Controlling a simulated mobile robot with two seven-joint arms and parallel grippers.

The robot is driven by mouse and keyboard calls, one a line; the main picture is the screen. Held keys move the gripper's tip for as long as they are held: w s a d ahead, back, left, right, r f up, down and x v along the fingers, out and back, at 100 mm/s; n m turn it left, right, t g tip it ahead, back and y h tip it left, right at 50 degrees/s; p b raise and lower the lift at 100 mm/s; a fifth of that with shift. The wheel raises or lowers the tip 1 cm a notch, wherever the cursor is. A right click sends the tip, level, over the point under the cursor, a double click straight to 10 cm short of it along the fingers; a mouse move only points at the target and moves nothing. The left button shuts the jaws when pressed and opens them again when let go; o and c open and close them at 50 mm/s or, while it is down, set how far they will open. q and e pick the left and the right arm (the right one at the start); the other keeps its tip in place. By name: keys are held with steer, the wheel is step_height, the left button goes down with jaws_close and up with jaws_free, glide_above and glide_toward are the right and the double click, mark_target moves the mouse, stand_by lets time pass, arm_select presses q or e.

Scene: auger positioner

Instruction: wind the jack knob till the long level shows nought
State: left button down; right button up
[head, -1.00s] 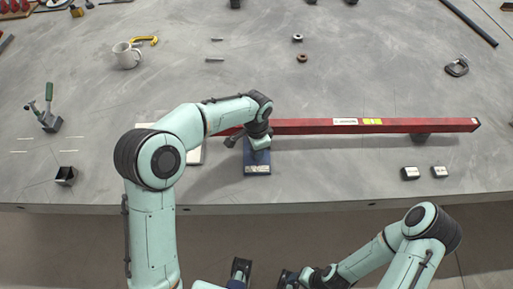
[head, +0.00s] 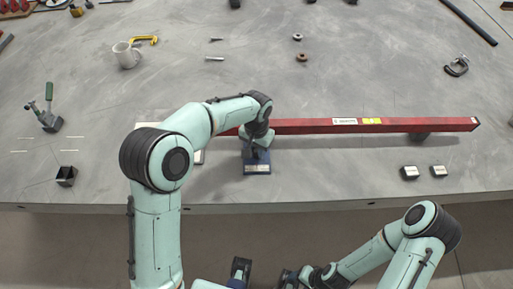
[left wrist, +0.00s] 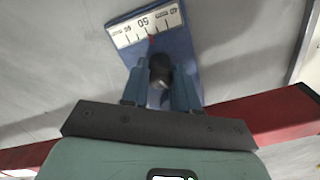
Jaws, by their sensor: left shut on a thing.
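The blue jack base (head: 257,169) sits at the front, near the level's left part. In the left wrist view the dark round knob (left wrist: 160,71) stands between my fingers. Beyond it is a white scale (left wrist: 147,25) marked 60, 50, 40, with a red pointer near 50. My left gripper (head: 256,153) is shut on the knob from above. My right gripper (head: 290,277) is low, off the table's front edge; its jaws are unclear.
Two small dark blocks with white tops (head: 410,173) lie at the front right. A small open black box (head: 66,176) and a green-handled tool (head: 47,108) are at left. A mug (head: 127,55) and small hardware lie farther back. The table right of the jack is mostly clear.

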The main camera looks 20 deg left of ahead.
mark_target(256, 150)
arm_select(q)
steer(key=shift+w+r, duration=0.1)
steer(key=shift+r, duration=0.1)
stand_by(0.3)
steer(key=c, duration=0.8)
jaws_free()
steer(key=shift+c, duration=0.2)
steer(key=shift+f, duration=0.1)
step_height(256, 150, up, 13)
steer(key=p, duration=0.1)
steer(key=shift+r+p, duration=0.2)
steer(key=shift+p, duration=0.15)
